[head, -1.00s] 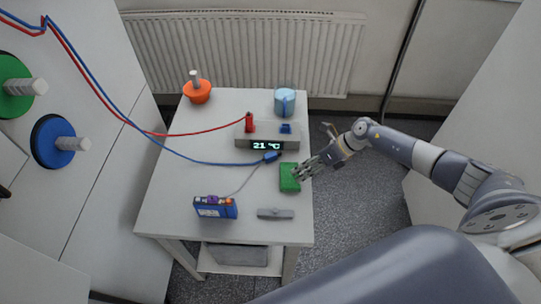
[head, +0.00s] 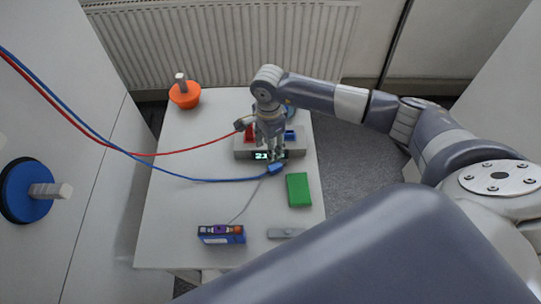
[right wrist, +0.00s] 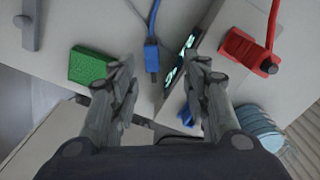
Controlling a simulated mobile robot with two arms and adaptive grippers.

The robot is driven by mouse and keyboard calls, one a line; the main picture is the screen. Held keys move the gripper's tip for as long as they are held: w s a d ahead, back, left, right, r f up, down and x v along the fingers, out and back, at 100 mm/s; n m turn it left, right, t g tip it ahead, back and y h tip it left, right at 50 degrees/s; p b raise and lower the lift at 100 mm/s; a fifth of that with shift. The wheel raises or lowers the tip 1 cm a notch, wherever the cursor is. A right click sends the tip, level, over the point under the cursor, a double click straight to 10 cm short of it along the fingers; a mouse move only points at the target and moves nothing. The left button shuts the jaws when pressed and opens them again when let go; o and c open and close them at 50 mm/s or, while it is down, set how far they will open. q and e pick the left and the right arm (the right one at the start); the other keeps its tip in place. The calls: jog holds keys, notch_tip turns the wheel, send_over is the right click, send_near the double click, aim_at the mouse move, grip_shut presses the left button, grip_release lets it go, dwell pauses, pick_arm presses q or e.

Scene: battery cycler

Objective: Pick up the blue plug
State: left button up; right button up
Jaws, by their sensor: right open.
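The blue plug (head: 277,169) lies on the white table at the end of a blue cable, just in front of the grey cycler box. It also shows in the right wrist view (right wrist: 151,57), between and beyond my open fingers. My right gripper (head: 272,154) hangs above the box's front edge, pointing down, a little behind the plug and apart from it. In the right wrist view, my right gripper (right wrist: 160,70) is open and empty. The grey box (head: 242,148) has a lit display, partly hidden by my gripper, and a red and a blue socket. My left gripper is not in view.
A green block (head: 298,189) lies right of the plug. A blue battery pack (head: 221,234) and a grey bar (head: 286,233) are nearer the front. An orange knobbed object (head: 185,95) stands at the back left. The red plug (right wrist: 244,50) sits on the box. The table's left side is clear.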

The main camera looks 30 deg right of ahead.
jog(key=b, duration=0.3)
send_over(270, 169)
jog(key=f, duration=0.4)
jog(key=shift+w+d+f, duration=0.2)
jog(key=shift+d+f, duration=0.05)
jog(key=shift+f, duration=0.15)
jog(key=shift+w+f, duration=0.15)
jog(key=shift+f, duration=0.15)
jog(key=f, duration=0.1)
jog(key=s+f+b, duration=0.1)
jog(key=f, duration=0.1)
jog(key=f+b, duration=0.1)
jog(key=shift+s+a+f, duration=0.25)
jog(key=shift+s+a, duration=0.05)
jog(key=shift+f, duration=0.35)
jog(key=shift+w+d, duration=0.15)
jog(key=shift+w, duration=0.25)
jog(key=shift+c, duration=0.8)
jog(key=shift+r, duration=0.15)
grip_shut()
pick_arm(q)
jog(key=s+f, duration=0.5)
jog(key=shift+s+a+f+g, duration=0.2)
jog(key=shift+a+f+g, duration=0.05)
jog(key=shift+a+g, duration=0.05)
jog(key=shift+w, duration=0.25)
pick_arm(e)
jog(key=shift+w, duration=0.1)
